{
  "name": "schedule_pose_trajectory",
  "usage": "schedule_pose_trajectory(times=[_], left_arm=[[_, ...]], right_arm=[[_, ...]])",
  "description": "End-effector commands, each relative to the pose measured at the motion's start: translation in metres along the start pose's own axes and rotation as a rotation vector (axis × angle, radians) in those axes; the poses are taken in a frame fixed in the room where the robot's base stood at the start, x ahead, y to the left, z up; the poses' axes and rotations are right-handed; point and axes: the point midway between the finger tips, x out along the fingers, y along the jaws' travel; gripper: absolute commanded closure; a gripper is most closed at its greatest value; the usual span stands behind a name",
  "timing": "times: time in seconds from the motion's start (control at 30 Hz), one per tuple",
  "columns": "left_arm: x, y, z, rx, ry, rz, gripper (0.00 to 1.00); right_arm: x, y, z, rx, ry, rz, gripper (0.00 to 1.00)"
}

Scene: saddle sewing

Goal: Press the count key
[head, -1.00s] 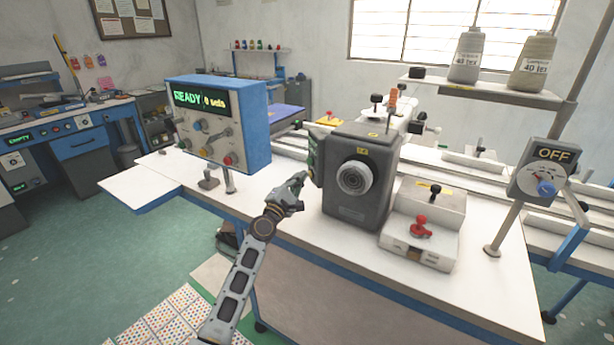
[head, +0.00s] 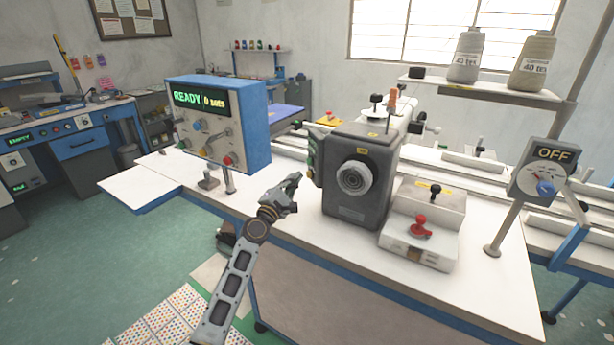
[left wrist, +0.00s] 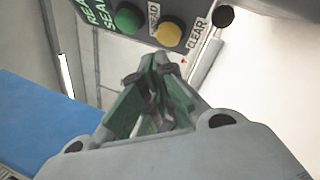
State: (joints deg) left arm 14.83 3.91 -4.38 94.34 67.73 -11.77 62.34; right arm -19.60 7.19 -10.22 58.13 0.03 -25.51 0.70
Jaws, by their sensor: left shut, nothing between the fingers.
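My left gripper (head: 295,180) is shut and empty, just left of the dark grey machine head (head: 362,185). In the left wrist view its green fingertips (left wrist: 158,68) are close together, below a dark panel. That panel carries a green button (left wrist: 127,18), a yellow button (left wrist: 168,33) and a black knob (left wrist: 224,16). One label reads CLEAR; the others are partly cut off. I cannot read a count label on any key. In the head view, the panel's edge (head: 312,155) shows on the machine's left side. A gap shows between fingertips and buttons. My right gripper is out of view.
A blue control box (head: 258,130) with a READY display and several knobs stands at the left of the white table (head: 300,250). A block with a red handle (head: 420,226) sits right of the machine. A dial post reads OFF (head: 552,153). Thread cones (head: 467,55) stand behind.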

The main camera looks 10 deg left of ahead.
Motion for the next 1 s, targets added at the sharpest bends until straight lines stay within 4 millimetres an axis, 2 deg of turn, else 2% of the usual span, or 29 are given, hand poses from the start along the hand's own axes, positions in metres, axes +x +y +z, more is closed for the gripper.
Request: schedule_pose_trajectory(times=[1.0], left_arm=[[-0.035, 0.025, -0.025, 0.000, 0.000, -0.001, 1.00]], right_arm=[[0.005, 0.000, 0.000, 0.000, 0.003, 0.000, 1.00]])
